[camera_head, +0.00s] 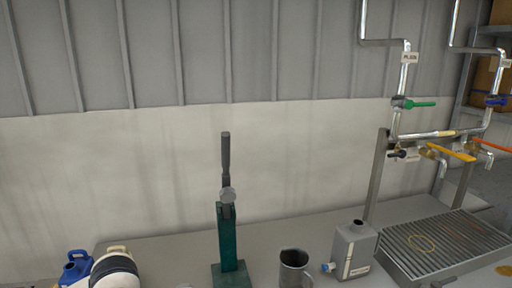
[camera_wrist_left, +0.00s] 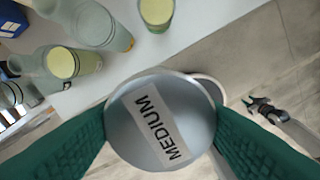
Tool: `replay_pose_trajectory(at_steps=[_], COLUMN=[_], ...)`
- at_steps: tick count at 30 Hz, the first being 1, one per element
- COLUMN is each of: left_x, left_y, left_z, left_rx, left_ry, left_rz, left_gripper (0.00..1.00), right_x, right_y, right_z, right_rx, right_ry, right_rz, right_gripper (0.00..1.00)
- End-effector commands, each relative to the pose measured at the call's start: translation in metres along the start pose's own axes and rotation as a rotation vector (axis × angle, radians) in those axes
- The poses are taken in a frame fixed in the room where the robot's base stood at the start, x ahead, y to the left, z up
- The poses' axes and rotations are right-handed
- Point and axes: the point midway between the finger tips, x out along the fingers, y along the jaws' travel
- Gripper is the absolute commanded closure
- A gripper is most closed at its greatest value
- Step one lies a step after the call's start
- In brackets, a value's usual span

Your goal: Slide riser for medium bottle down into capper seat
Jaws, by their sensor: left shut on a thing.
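My left gripper (camera_wrist_left: 161,122) has its two green fingers shut on the sides of the riser for the medium bottle (camera_wrist_left: 140,98), a round grey piece with a white label reading MEDIUM. In the left wrist view the riser is held above the floor, beside the table edge. The capper (camera_head: 228,236) stands on the table in the head view, a green column with a dark lever pointing up. Its seat is not clearly visible. Neither gripper shows in the head view. A small dark shape with green tips (camera_wrist_left: 265,109) in the left wrist view may be my right gripper; its jaws are unclear.
A metal mug (camera_head: 293,270) and a grey can with a spout (camera_head: 354,250) stand right of the capper. Blue (camera_head: 76,268) and white (camera_head: 115,270) containers stand left. A grated tray (camera_head: 430,243) lies under pipes with valves. Several vessels with yellowish tops (camera_wrist_left: 61,63) stand on the table.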

Motion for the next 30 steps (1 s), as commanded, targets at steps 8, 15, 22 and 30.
replay_pose_trajectory(at_steps=[8, 15, 22, 30], left_x=[-0.001, 0.043, 0.082, 0.094], left_y=[-0.026, -0.027, -0.027, -0.027], left_z=[-0.015, -0.016, -0.016, -0.016], left_rx=[-0.292, -0.29, -0.29, -0.289], left_ry=[-0.007, -0.001, -0.001, -0.002], left_rz=[0.006, -0.001, 0.0, 0.0], left_gripper=[0.69, 0.69, 0.69, 0.69], right_x=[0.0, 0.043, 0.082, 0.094], right_y=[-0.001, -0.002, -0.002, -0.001], right_z=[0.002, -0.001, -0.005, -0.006], right_rx=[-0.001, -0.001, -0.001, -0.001], right_ry=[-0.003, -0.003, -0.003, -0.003], right_rz=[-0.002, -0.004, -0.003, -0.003], right_gripper=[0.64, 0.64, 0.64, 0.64])
